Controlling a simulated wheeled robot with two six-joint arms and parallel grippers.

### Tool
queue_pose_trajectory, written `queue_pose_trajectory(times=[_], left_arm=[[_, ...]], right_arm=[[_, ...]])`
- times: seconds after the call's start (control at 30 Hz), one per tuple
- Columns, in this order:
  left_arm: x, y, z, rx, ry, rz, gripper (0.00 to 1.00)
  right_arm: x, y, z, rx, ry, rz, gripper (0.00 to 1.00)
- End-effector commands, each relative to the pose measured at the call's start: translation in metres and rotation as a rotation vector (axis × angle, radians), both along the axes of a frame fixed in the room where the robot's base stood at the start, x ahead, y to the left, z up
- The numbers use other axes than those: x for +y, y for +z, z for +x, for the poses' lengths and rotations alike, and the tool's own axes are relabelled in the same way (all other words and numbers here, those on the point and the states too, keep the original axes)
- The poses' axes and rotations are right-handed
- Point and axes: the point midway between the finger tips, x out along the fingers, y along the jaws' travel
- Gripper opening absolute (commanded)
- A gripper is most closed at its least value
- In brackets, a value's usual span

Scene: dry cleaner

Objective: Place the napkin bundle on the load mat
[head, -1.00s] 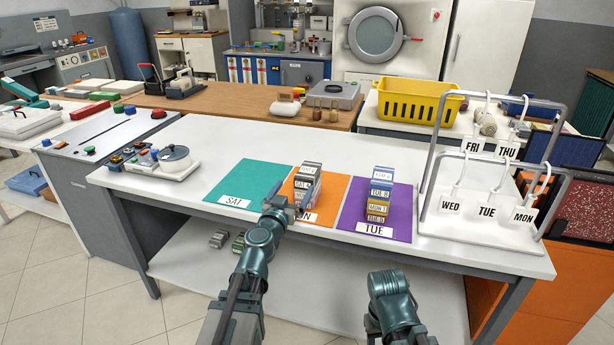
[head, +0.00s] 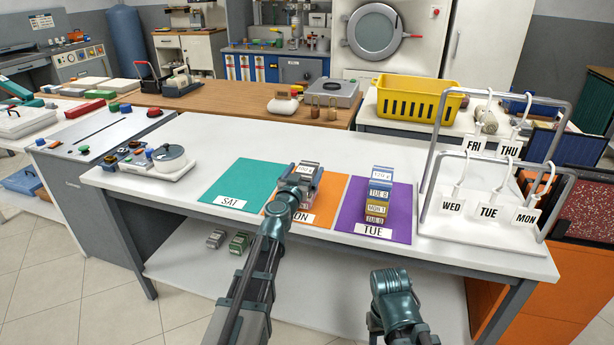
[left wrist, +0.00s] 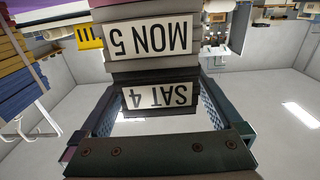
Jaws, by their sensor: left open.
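A stack of folded bundles (head: 312,187) stands on the orange mat (head: 328,205) marked MON. In the left wrist view, upside down, its labels read SAT 4 and MON 5; the SAT 4 bundle (left wrist: 158,97) sits between my fingers. My left gripper (head: 299,181) is open at the stack's near side and partly hides it in the head view. A teal mat (head: 240,183) marked SAT lies to the left. A purple mat (head: 350,218) marked TUE lies to the right and bears another stack (head: 378,195). My right gripper (head: 390,283) is low in front of the table, its jaws unclear.
A pot on a white tray (head: 168,153) stands at the table's left. A white rack (head: 480,232) with day tags stands at the right. A yellow basket (head: 415,98) is behind. Small bundles (head: 238,243) lie on the lower shelf. The teal mat is clear.

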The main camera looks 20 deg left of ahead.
Motion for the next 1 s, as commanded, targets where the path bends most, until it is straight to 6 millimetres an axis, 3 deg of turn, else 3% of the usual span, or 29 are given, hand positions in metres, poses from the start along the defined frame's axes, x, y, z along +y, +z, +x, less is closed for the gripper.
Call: queue_pose_trajectory(times=[0.27,0.73,1.0], left_arm=[[-0.0002,0.0005,0.0061,0.0,0.001,0.0,1.0],[0.0,0.0005,0.006,0.0,0.002,0.0,0.18],[0.0001,0.0015,0.006,0.0,0.002,0.0,0.18]], right_arm=[[0.0,0.0004,0.0,0.0,0.0,0.0,0.5],[0.0,0.0004,0.0,0.0,0.0,0.0,0.5],[0.0,0.0014,0.0,0.0,0.0,0.0,0.5]])
